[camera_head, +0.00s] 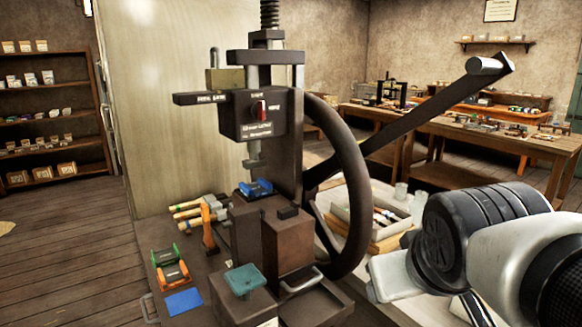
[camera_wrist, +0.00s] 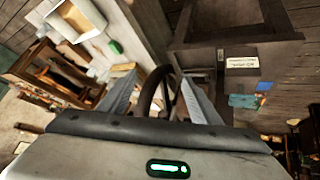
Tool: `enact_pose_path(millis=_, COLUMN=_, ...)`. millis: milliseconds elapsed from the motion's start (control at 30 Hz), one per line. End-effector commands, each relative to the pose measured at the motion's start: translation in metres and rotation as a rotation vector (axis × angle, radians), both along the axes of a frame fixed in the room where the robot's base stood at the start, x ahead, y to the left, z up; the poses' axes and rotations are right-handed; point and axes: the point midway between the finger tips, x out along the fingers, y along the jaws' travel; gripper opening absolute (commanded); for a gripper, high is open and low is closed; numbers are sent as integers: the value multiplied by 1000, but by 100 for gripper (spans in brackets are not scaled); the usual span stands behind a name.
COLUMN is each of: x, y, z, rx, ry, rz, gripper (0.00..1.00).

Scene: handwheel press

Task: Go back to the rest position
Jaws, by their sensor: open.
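My gripper (camera_wrist: 160,88) is open, its two grey fingers spread apart with nothing between the tips in the wrist view. The dark handwheel (camera_wrist: 148,97) shows beyond them. In the head view my arm comes in from the right, with its wrist to the right of the press and apart from the handwheel (camera_head: 353,165). The dark press (camera_head: 295,150) stands in the middle. A long lever (camera_head: 405,125) slants up to the right and ends in a round handle (camera_head: 486,66). A blue piece (camera_head: 255,188) sits below the ram (camera_head: 254,154).
An orange holder (camera_head: 209,228), a green rack (camera_head: 166,255), an orange rack (camera_head: 172,275) and a blue cloth (camera_head: 184,302) are left of the press. A teal pad (camera_head: 244,279) is in front. A white tray (camera_head: 345,205) lies behind the wheel. Open floor (camera_head: 65,240) is at left.

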Motion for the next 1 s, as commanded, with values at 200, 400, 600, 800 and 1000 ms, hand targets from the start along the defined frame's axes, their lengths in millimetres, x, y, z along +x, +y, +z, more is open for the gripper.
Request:
enact_pose_path(millis=200, x=-58, y=27, z=11, rx=175, ry=175, rz=-85, gripper=58)
enact_pose_path(millis=400, x=-57, y=26, z=78, rx=171, ry=174, rz=-83, gripper=58)
enact_pose_path(millis=600, x=-57, y=26, z=154, rx=170, ry=174, rz=-82, gripper=58)
enact_pose_path(millis=800, x=-57, y=26, z=192, rx=169, ry=174, rz=-82, gripper=58)
enact_pose_path(millis=1000, x=-57, y=26, z=197, rx=169, ry=174, rz=-82, gripper=58)
